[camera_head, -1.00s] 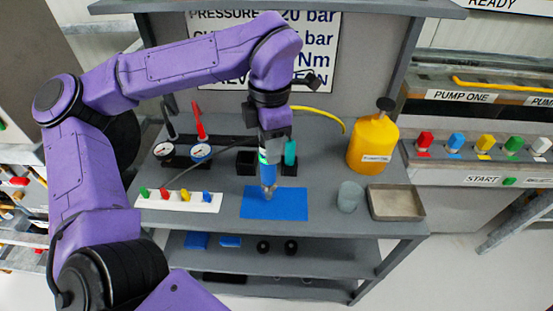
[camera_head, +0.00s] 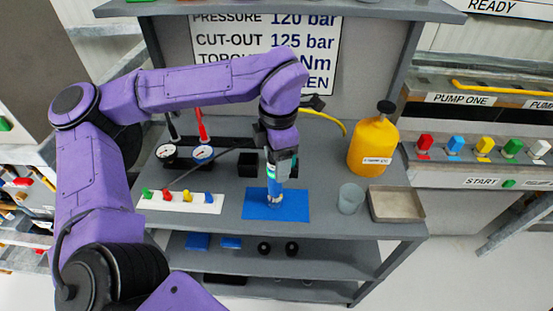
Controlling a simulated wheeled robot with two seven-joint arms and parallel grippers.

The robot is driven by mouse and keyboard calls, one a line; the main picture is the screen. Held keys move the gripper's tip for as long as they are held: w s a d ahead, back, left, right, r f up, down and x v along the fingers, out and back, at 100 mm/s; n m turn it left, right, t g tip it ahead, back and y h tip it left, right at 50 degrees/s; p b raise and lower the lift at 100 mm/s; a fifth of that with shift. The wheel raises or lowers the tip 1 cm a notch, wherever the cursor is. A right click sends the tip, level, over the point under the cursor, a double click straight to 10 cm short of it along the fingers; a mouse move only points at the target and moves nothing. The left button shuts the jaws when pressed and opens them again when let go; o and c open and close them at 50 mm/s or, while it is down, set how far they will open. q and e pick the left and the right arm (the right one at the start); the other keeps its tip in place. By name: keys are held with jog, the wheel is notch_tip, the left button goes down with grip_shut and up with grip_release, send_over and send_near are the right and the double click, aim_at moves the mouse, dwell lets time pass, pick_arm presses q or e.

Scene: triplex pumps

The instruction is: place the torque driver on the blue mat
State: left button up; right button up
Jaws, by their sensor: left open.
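The blue mat (camera_head: 258,211) lies flat near the front of the grey bench. My left gripper (camera_head: 273,178) points straight down over the mat. My right gripper is not in view.
A white strip with several coloured pieces (camera_head: 180,201) lies left of the mat. A clear cup (camera_head: 351,198), a metal tray (camera_head: 397,204) and a yellow bottle (camera_head: 373,147) stand to its right. Two gauges and a black holder (camera_head: 249,164) are behind.

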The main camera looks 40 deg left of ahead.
pick_arm(q)
notch_tip(320, 180, up, 12)
jog(key=shift+w+d+f, duration=0.1)
jog(key=shift+w+f, duration=0.05)
dwell(0.5)
